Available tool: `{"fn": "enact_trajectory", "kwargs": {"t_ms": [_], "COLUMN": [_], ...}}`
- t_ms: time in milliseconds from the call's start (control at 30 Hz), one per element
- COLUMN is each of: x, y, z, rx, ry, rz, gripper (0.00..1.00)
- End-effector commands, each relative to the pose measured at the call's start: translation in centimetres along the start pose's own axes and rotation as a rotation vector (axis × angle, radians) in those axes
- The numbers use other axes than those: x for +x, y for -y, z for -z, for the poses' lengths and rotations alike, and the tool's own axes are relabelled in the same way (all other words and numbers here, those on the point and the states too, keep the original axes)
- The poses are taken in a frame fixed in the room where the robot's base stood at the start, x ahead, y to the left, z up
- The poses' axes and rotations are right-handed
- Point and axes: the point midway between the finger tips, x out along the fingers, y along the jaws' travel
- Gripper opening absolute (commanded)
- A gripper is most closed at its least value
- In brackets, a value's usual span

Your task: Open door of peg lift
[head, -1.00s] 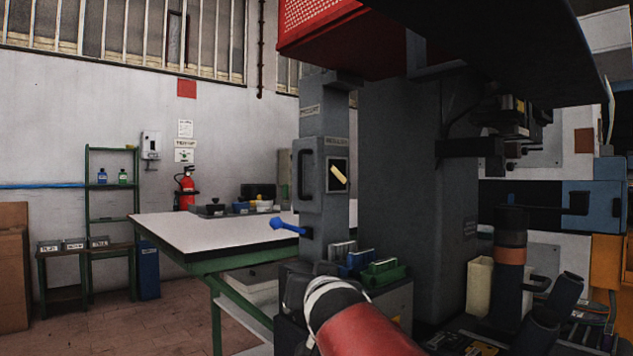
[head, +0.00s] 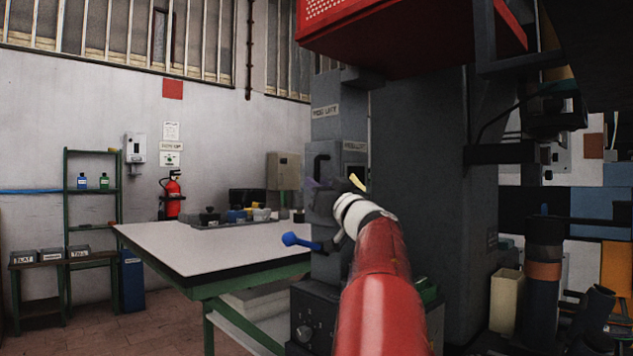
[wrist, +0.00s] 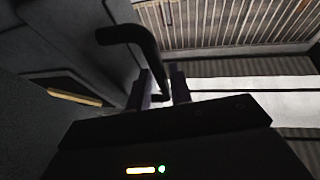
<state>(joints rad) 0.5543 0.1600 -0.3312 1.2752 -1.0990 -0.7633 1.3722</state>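The peg lift is a grey column with a grey door (head: 337,163) on its front. A black bar handle (head: 320,168) stands upright at the door's left edge. A pale yellow lever (head: 357,182) sits to its right, partly behind my arm. My gripper (head: 322,188) is at the lower part of the handle. In the wrist view the bent black handle (wrist: 142,45) runs down toward the gap between my two fingers (wrist: 165,88). The fingers stand apart, with the handle's lower end showing between them. Contact cannot be told. The door looks closed.
A blue-knobbed lever (head: 298,241) sticks out left below the door. A white-topped table (head: 200,250) with green legs stands left of the column. A red perforated guard (head: 410,30) hangs above.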

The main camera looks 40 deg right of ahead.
Motion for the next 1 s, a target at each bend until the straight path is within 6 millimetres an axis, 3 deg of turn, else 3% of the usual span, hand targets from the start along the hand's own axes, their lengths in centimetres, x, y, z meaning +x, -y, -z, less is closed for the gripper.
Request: {"fn": "enact_trajectory", "kwargs": {"t_ms": [133,400,567,1000], "x": [1.07,1.18,1.16,1.14], "y": [0.02,0.02,0.02,0.2], "z": [0.0,-0.02,-0.01,-0.03], "rx": [0.001,0.001,0.001,-0.006], "ry": [0.0,0.0,-0.001,-0.002], "rz": [0.0,-0.001,-0.001,-0.016], "gripper": [0.21,0.21,0.0,0.0]}}
